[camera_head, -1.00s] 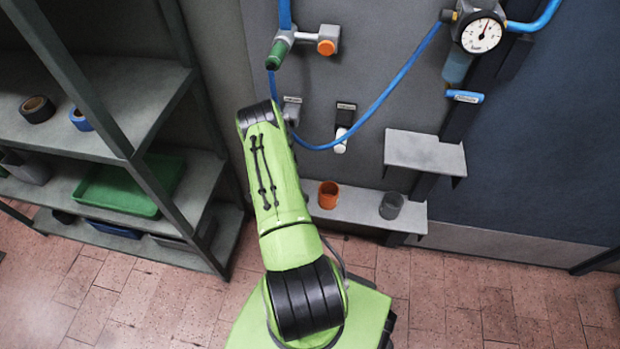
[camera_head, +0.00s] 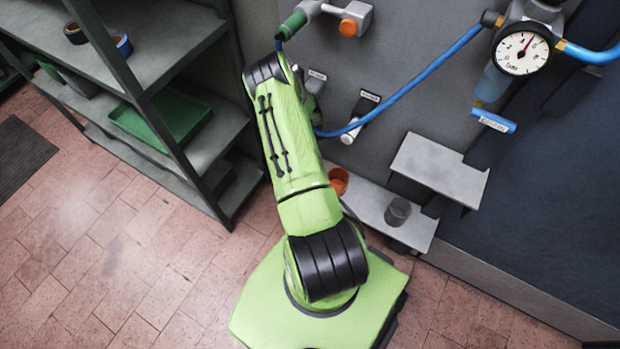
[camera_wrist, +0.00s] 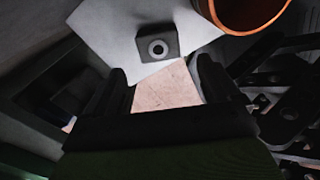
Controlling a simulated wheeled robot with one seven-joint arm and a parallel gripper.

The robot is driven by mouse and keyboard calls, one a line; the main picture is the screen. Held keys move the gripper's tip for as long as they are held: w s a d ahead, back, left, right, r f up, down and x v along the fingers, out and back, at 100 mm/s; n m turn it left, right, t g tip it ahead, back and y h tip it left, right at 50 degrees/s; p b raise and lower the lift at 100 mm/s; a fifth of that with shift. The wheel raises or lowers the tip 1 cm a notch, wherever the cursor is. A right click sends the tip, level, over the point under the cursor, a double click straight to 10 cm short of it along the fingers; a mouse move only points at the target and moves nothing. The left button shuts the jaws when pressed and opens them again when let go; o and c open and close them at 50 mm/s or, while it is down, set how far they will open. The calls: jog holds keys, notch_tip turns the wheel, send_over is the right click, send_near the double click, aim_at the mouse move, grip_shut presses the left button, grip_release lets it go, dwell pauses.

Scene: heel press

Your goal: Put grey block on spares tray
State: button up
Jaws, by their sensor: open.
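A small dark grey block (camera_wrist: 141,43) with a pale ring around a dark hole shows in the wrist view, against a pale grey surface (camera_wrist: 105,28). I take it for the grey block; I do not make it out in the head view. My gripper (camera_wrist: 164,84) is open, its two dark fingers apart with only pinkish floor showing between them. The block appears just beyond the fingertips, not between them. In the head view my arm hides the gripper. A green tray (camera_head: 172,122) lies on the rack at left; no label shows that it is the spares tray.
An orange cup (camera_head: 339,181) and a grey cup (camera_head: 397,212) stand on a low ledge (camera_head: 368,204); the orange cup (camera_wrist: 243,14) is close in the wrist view. A pale step (camera_head: 440,168), blue hose (camera_head: 425,80) and gauge (camera_head: 523,52) are at right. The left floor is open.

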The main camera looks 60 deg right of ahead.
notch_tip(320, 180, down, 7)
jog(key=b, duration=0.2)
jog(key=shift+b, duration=0.3)
jog(key=shift+r, duration=0.15)
jog(key=shift+r, duration=0.1)
jog(key=c, duration=1.3)
